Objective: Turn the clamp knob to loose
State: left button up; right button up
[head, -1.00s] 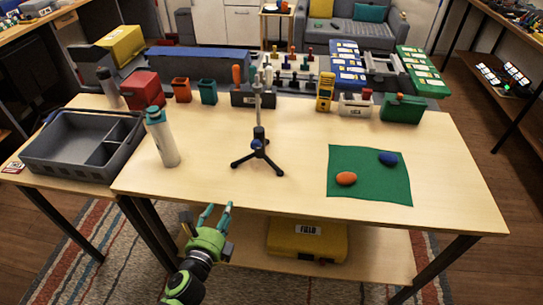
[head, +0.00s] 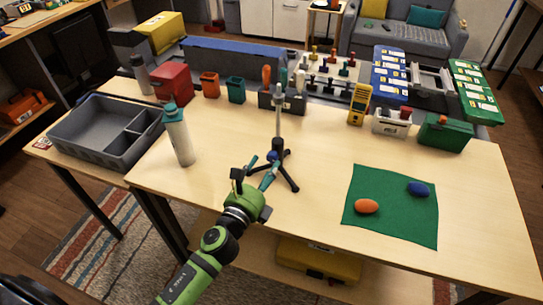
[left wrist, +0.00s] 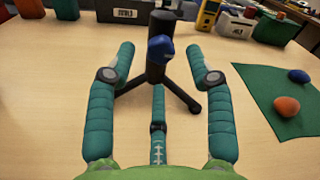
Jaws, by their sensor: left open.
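A small black tripod stand with a grey upright rod (head: 279,122) stands on the table. Its blue clamp knob (head: 272,156) sits low on the column and faces my side; it shows large in the left wrist view (left wrist: 160,48). My left gripper (head: 263,169) is open, with teal fingers just in front of the stand. In the left wrist view two fingers point forward at the left and right of the knob, and a third lies below it. I see no finger touching the knob. My right gripper is not in view.
A white bottle (head: 179,137) stands left of the stand, near a grey tray (head: 75,150). A green mat (head: 390,225) with an orange and a blue egg-shaped object lies at the right. Boxes and a tool holder (head: 283,100) line the back.

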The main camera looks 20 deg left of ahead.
aim_at(271, 160)
pick_arm(q)
jog(key=w, duration=0.3)
jog(key=shift+w+d, duration=0.1)
jog(key=shift+d, duration=0.15)
jog(key=shift+w, duration=0.35)
grip_shut()
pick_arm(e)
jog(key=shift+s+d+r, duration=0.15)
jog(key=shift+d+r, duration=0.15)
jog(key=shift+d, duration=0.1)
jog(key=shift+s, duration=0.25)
